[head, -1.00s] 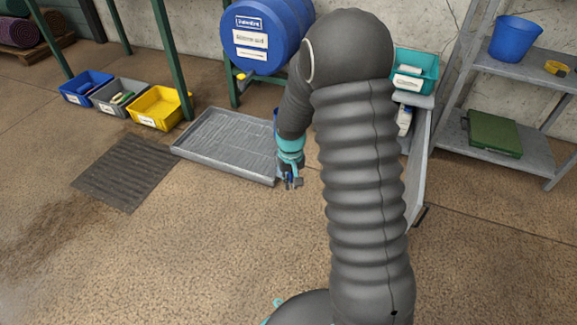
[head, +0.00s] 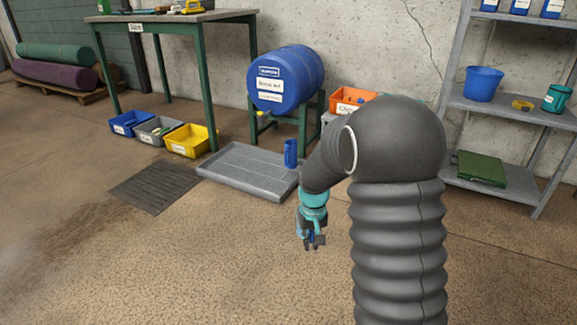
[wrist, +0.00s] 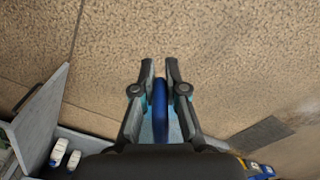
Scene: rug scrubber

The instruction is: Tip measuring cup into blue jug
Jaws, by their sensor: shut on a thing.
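The blue jug (head: 290,153) stands upright on the right part of the grey ribbed tray (head: 235,172), just left of my arm. My gripper (head: 312,243) points down over the bare floor, in front of and right of the tray's near corner, apart from the jug. In the wrist view my gripper (wrist: 160,75) is shut on a narrow blue thing (wrist: 160,110), which I take for the measuring cup. Most of it is hidden by the fingers and wrist, so its tilt and contents cannot be told.
A blue barrel (head: 284,80) with a yellow tap lies on a green stand behind the tray. A dark mat (head: 155,187) and a yellow bin (head: 190,140) are to the left. Grey shelving (head: 530,110) stands right. The front floor is clear.

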